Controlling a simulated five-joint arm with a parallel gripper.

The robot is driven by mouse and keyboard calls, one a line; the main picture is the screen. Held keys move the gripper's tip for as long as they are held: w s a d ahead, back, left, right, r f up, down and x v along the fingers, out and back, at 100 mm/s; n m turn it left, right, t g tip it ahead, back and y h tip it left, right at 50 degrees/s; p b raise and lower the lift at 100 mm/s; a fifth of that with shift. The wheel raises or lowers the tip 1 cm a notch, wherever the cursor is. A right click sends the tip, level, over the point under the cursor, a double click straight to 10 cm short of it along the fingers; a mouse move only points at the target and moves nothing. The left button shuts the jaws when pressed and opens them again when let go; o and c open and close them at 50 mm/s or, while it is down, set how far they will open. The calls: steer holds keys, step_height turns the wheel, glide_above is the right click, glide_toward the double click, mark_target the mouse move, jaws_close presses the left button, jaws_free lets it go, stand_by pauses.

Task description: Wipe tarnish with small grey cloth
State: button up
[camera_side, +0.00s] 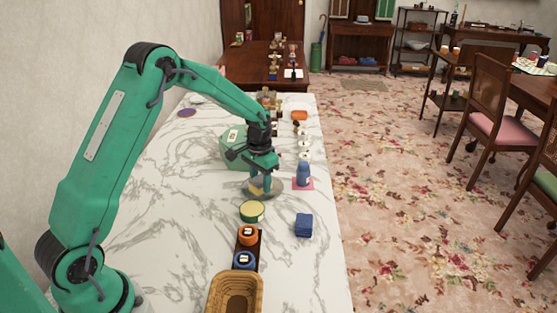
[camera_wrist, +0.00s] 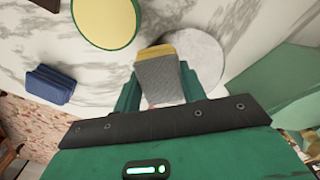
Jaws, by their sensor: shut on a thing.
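My gripper (camera_side: 262,186) is low over the marble counter, its fingers around a small block. In the wrist view the fingers (camera_wrist: 160,88) are shut on this small grey cloth (camera_wrist: 160,82), which has a grey textured face and a yellow far end. The yellow part (camera_side: 256,190) also shows between the fingers in the side view. A round grey disc (camera_wrist: 207,56) lies under and beside the cloth; it shows around the fingertips in the side view (camera_side: 278,188). I cannot tell whether the cloth touches the disc. No distinct tarnish patch can be made out.
A green-rimmed yellow round tin (camera_side: 252,211) and blue stacked cloths (camera_side: 304,225) are nearer the camera. A green box (camera_side: 232,147) stands behind; a wicker basket (camera_side: 234,293) and dark tray (camera_side: 249,252) are in front.

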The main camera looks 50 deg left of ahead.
steer(key=shift+r, duration=2.8)
steer(key=shift+d, duration=0.1)
